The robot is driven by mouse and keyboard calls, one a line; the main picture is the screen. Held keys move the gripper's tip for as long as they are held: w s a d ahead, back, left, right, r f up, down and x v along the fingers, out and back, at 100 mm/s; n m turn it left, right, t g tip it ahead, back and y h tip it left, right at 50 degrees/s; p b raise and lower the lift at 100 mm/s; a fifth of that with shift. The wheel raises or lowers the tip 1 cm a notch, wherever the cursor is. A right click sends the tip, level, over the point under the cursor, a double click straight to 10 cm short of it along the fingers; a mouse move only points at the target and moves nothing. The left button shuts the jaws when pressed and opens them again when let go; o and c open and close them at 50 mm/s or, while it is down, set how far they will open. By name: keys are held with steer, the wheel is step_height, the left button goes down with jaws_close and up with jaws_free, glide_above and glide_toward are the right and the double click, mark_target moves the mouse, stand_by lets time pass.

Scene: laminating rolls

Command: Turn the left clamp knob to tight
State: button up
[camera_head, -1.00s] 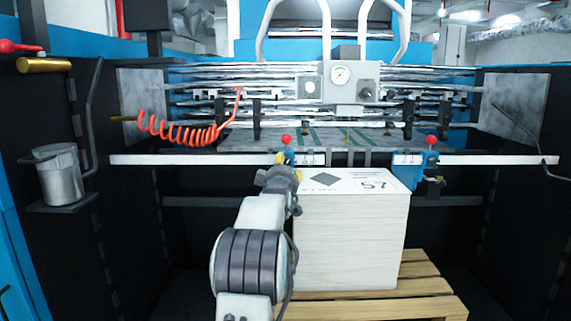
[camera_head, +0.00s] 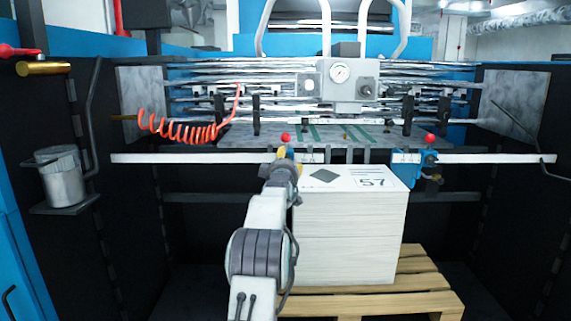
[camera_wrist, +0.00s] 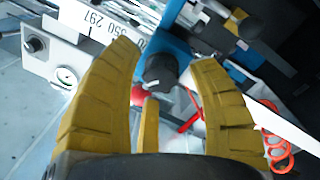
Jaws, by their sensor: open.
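The left clamp, with its red ball (camera_head: 285,138), sits on the white rail (camera_head: 215,158). My gripper (camera_head: 284,154) is in front of it and hides most of the clamp in the head view. In the wrist view the black clamp knob (camera_wrist: 160,70) lies between the yellow fingers of my gripper (camera_wrist: 166,56), beside the blue clamp body (camera_wrist: 172,22). The fingers are spread, with gaps visible around the knob. The knob's tight or loose setting cannot be read.
The right clamp (camera_head: 410,158) has its own red ball. A white stack (camera_head: 350,240) marked 57 stands on a wooden pallet (camera_head: 420,300) right of my arm. A gauge box (camera_head: 342,82) and an orange coiled hose (camera_head: 180,128) are behind the rail.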

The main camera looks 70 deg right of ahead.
steer(key=shift+c, duration=0.3)
jaws_close()
stand_by(0.4)
steer(key=shift+r+m+y+b, duration=0.1)
steer(key=shift+m+y+b, duration=0.3)
steer(key=shift+m, duration=3.3)
steer(key=shift+w, duration=0.1)
steer(key=shift+o, duration=0.3)
jaws_free()
